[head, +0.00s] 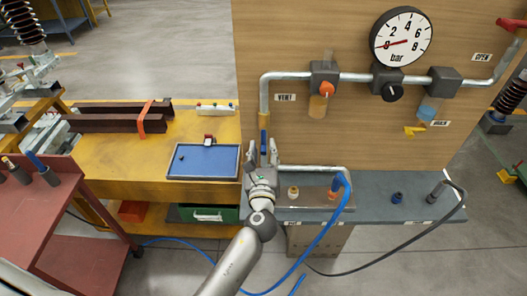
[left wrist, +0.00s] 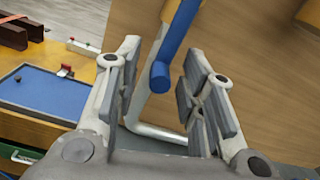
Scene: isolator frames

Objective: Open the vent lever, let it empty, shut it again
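The blue lever (head: 264,137) hangs along the lower part of the vertical pipe on the wooden panel, left of the VENT label (head: 285,97). In the left wrist view the blue lever (left wrist: 176,48) shows between the fingers, its rounded end towards the camera. My left gripper (head: 262,150) is open just below and around the lever's end. Both finger pads look apart from it. The pressure gauge (head: 401,37) has a red needle at the lower left, near the 0. My right gripper is not in view.
A grey shelf (head: 375,190) below the panel bears small fittings. A blue hose (head: 325,235) loops down right of my arm. A blue tray (head: 203,161) lies on the yellow bench at left. A red-knobbed valve (head: 325,89) sits on the upper pipe.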

